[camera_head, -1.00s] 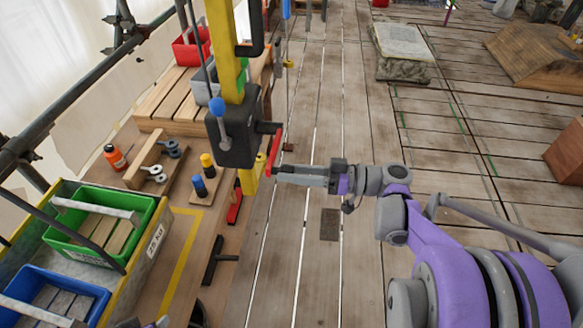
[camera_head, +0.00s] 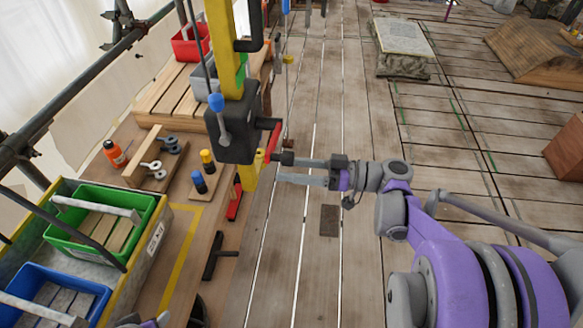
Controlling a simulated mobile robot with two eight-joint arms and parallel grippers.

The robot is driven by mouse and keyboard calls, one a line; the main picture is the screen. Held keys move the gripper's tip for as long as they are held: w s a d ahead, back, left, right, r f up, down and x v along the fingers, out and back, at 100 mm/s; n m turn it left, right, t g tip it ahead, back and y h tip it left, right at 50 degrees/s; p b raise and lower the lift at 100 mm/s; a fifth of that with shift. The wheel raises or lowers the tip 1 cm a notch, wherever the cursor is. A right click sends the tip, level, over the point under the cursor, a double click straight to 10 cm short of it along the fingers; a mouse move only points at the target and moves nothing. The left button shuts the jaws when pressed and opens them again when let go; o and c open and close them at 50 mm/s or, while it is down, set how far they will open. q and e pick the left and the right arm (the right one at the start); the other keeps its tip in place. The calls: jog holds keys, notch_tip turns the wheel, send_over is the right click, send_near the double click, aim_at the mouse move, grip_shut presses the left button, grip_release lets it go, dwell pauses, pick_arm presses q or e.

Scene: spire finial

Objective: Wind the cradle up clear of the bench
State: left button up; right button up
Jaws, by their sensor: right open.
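A black winch box (camera_head: 236,127) with a blue-knobbed lever (camera_head: 217,105) is fixed on a yellow post (camera_head: 222,48). Its red crank arm (camera_head: 273,142) sticks out on the right side and slants down. My right gripper (camera_head: 281,170) is open beside the lower end of the crank, its fingers apart one above the other. A black piece, apparently the crank grip, lies in line with the upper finger; I cannot tell if they touch. I cannot make out which thing is the cradle.
A bench (camera_head: 192,262) at left carries a green crate (camera_head: 147,213), a blue crate (camera_head: 100,302), an orange bottle (camera_head: 115,153) and blue and yellow knobbed pegs (camera_head: 199,183). A stone block (camera_head: 403,66) stands at the back. The plank floor right of the bench is mostly clear.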

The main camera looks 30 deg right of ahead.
jog(key=b+v, duration=0.1)
jog(key=v, duration=0.9)
jog(key=shift+s+d, duration=0.25)
jog(key=shift+d, duration=0.05)
jog(key=a+f+m+g+h, duration=0.5)
jog(key=a+f, duration=0.5)
jog(key=a, duration=0.2)
jog(key=s+f+m+h, duration=0.2)
jog(key=s+f+h, duration=0.5)
jog(key=h, duration=0.3)
jog(key=shift+a, duration=0.2)
jog(key=shift+s+f, duration=0.1)
jog(key=shift+s, duration=0.05)
dwell(0.7)
